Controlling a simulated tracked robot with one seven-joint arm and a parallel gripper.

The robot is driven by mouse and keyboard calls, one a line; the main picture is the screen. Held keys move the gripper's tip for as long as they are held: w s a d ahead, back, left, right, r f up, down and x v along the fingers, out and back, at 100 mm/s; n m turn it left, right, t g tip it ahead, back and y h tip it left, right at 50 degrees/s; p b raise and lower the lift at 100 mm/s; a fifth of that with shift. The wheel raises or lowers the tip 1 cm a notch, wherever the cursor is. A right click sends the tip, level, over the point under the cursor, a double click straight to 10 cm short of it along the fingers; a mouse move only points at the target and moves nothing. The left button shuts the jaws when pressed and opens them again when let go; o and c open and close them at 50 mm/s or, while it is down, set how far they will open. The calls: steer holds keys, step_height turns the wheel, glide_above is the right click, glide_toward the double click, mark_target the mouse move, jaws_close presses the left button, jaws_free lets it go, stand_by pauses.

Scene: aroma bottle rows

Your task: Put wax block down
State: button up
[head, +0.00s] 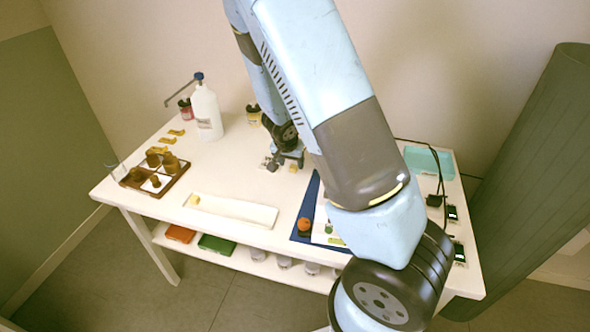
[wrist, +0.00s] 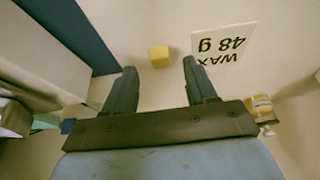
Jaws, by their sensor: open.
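The yellow wax block (wrist: 160,57) lies on the white table, seen in the wrist view just beyond and between my fingertips. My gripper (wrist: 158,68) is open, with a finger on either side of the block's line and gaps showing between them. A white card reading "WAX 48 g" (wrist: 225,42) lies to the right of the block and appears upside down. In the head view my gripper (head: 286,161) is low over the back middle of the table, and the small yellow block (head: 293,169) shows beside it. Whether the fingers touch the block is not clear there.
A white strip tray (head: 250,212) with a yellowish piece is at the front. A brown tray (head: 134,184) of bottles stands left. A white bottle (head: 206,112) and jar (head: 253,115) stand behind. A blue mat (head: 309,190) lies right of the tray, partly hidden by my arm.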

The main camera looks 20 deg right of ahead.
mark_target(293, 167)
steer(key=shift+d+f, duration=0.15)
steer(key=shift+f, duration=0.25)
steer(key=shift+w+d+f, duration=0.1)
steer(key=shift+w+f, duration=0.1)
steer(key=shift+f, duration=0.05)
steer(key=shift+x, duration=1)
steer(key=shift+c, duration=0.2)
jaws_close()
